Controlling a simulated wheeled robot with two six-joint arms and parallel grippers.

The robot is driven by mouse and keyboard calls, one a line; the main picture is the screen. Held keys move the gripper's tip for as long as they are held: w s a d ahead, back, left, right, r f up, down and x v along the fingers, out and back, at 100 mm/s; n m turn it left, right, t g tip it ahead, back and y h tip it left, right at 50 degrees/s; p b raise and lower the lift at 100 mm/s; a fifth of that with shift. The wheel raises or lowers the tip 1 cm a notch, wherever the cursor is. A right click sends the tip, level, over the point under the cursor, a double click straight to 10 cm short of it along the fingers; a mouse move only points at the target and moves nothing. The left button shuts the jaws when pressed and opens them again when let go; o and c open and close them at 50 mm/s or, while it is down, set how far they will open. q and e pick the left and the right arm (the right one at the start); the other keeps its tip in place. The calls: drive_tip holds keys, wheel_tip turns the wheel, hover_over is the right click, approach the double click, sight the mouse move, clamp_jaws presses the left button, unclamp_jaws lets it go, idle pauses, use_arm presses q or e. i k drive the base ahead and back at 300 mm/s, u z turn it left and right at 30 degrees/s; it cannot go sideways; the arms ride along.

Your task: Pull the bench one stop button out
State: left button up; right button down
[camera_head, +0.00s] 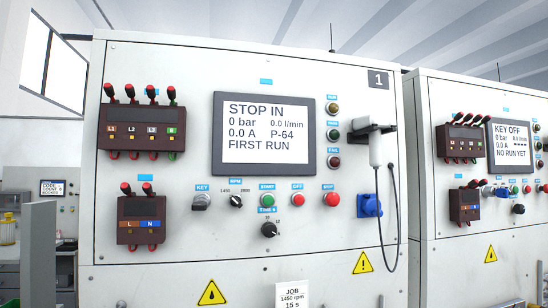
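The panel of bench one (180,65) fills the middle of the head view, with a grey "1" plate (377,79) at its top right. The stop button (331,200) is a round red button under a blue label, at the right end of the lower control row. I cannot tell its depth from its shape, but the screen (264,134) reads "STOP IN", 0 bar, 0.0 A, P-64, "FIRST RUN". A similar red off button (297,199) sits just left of it. Neither of my grippers is in view, and nothing covers the stop button.
Left of the off button are a green button (267,200), a speed knob (236,200) and a key switch (201,201). A white handheld device (376,148) with a hanging cable and a blue socket (369,204) are to the right. A second bench (465,90) stands farther right.

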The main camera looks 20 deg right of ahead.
sight(333, 200)
drive_tip(key=u, duration=0.05)
drive_tip(key=k, duration=0.45)
drive_tip(key=z, duration=0.8)
drive_tip(key=i, duration=0.5)
drive_tip(key=u, duration=0.1)
